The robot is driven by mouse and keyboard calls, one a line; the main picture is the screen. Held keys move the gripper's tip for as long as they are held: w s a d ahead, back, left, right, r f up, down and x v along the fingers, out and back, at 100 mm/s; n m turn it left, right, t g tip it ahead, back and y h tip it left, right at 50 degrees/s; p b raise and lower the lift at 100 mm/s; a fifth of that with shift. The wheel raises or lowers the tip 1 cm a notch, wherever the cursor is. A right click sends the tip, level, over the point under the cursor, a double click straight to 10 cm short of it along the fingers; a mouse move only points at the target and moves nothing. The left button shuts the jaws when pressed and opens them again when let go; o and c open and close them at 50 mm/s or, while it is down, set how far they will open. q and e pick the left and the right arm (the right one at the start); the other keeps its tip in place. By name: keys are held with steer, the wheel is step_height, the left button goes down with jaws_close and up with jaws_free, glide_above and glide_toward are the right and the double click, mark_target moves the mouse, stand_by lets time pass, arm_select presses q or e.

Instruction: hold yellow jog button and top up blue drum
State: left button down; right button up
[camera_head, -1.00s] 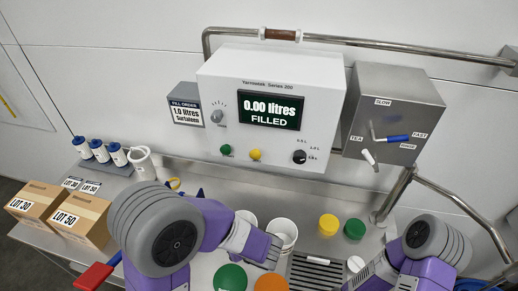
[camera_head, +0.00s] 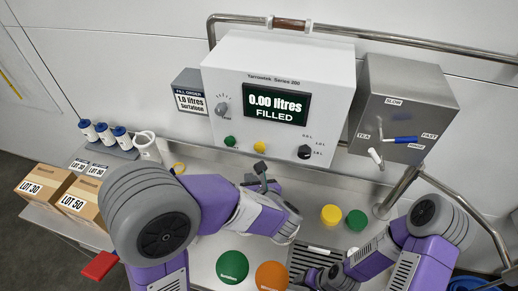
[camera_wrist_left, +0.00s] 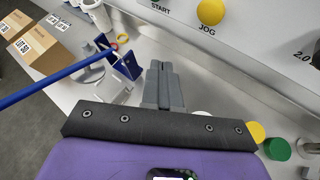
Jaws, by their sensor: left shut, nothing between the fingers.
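The yellow jog button (camera_head: 259,146) is on the lower front of the white control box, right of the green start button (camera_head: 230,141). It also shows in the left wrist view (camera_wrist_left: 210,11), labelled JOG. My left gripper (camera_head: 260,168) is shut and empty, pointing up just below the jog button and apart from it. Its closed fingers show in the left wrist view (camera_wrist_left: 165,68). A blue rim, likely the blue drum (camera_head: 468,284), shows at the bottom right edge, mostly cut off. My right gripper (camera_head: 312,277) is low near the grate; its fingers are not clear.
The box display (camera_head: 275,104) reads 0.00 litres FILLED. A steel box (camera_head: 405,105) with blue and white levers is at right. Yellow (camera_head: 330,215) and green (camera_head: 356,220) caps, a grate, and green (camera_head: 232,267) and orange (camera_head: 271,276) discs lie on the counter. Cartons (camera_head: 85,200) stand left.

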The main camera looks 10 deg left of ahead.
arm_select(q)
glide_toward(256, 151)
steer(key=shift+w+a+f+p, duration=0.15)
steer(key=shift+w+a+f, duration=0.5)
steer(key=shift+a+f, duration=0.2)
steer(key=shift+w+a+f+p, duration=0.15)
steer(key=shift+w+a+f, duration=0.5)
steer(key=shift+a+f, duration=0.2)
steer(key=shift+w, duration=0.15)
stand_by(0.6)
steer(key=shift+w, duration=0.3)
steer(key=shift+w, duration=0.5)
stand_by(4.4)
